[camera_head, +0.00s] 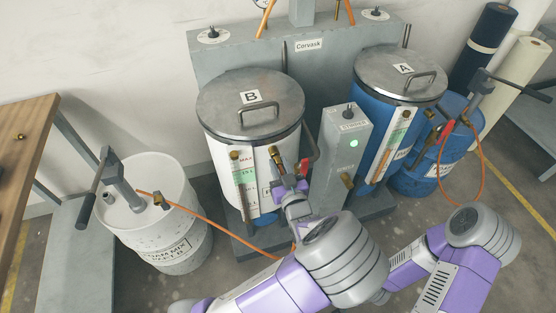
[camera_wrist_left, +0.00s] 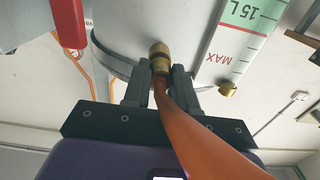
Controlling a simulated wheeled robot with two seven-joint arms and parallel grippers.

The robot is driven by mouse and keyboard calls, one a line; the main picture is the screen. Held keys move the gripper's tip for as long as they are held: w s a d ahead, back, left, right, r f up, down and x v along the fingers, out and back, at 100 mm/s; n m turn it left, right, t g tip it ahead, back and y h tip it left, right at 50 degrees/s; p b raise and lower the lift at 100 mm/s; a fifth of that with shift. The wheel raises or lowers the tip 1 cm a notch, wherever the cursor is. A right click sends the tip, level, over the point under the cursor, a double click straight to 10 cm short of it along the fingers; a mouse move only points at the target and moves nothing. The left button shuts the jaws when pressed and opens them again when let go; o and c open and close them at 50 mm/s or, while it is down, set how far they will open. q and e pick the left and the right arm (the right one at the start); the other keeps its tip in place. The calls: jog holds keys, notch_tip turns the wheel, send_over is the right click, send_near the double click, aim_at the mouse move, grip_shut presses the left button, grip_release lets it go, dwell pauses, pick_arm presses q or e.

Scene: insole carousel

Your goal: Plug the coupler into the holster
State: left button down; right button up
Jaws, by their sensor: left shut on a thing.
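My left gripper (camera_head: 288,184) is in front of tank B (camera_head: 288,97), low at its front right. In the left wrist view its fingers (camera_wrist_left: 160,88) are shut on the brass coupler (camera_wrist_left: 159,60), and the orange hose (camera_wrist_left: 181,115) trails from it toward the camera. Behind the coupler is the tank wall (camera_wrist_left: 130,22). In the head view the hose (camera_head: 225,234) runs from the white drum (camera_head: 175,255) at left. My right gripper is out of view.
A red valve handle (camera_head: 309,164) is just right of my left gripper. Tank A (camera_head: 370,125) and a blue drum (camera_head: 430,165) with a looped orange hose (camera_head: 481,170) stand at right. A wooden table (camera_head: 28,150) is at far left.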

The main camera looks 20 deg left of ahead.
pick_arm(q)
jog(key=shift+p+v, duration=0.55)
jog(key=shift+v, duration=2.15)
notch_tip(320, 180, up, 7)
jog(key=p, duration=0.7)
send_over(282, 172)
jog(key=v, duration=0.3)
jog(key=shift+s, duration=0.15)
